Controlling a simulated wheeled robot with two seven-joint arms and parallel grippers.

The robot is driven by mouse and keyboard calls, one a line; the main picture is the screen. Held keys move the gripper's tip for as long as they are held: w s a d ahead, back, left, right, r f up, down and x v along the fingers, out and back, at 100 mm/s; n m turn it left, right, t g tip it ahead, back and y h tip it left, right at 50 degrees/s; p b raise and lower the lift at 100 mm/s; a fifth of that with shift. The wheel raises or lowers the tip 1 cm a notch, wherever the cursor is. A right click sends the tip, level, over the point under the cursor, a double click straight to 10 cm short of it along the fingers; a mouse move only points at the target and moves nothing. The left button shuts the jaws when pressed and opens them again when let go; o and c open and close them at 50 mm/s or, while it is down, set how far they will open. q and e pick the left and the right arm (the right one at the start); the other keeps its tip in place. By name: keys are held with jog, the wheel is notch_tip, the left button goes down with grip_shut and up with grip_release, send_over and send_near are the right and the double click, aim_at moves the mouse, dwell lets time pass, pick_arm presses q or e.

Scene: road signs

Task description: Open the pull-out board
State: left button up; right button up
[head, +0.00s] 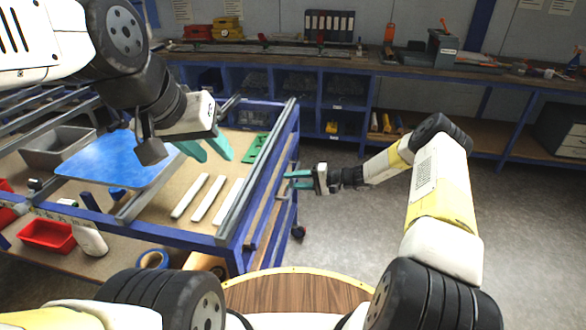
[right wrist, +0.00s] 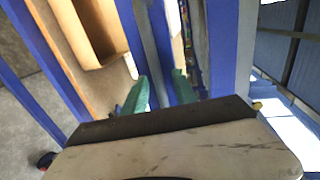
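A blue-framed cart (head: 235,240) stands on the left in the head view. A light wooden panel edge (head: 267,215), possibly the pull-out board, shows within its right side, below the top rail; whether it is drawn out I cannot tell. My right gripper (head: 290,180) is beside this side of the cart, its teal fingers pointing at the frame. In the right wrist view its fingers (right wrist: 160,90) are apart, with blue and grey bars beyond them; no grip is visible. My left gripper (head: 217,152) is above the cart top, fingers apart and empty.
On the cart are white bars (head: 208,198), a green part (head: 256,147), a blue sheet (head: 118,160) and a grey bin (head: 58,147). A red tray (head: 47,236) sits lower. A round wooden surface (head: 295,292) is in front. Floor to the right is clear.

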jog(key=shift+a, duration=0.1)
grip_shut()
dwell(1.4)
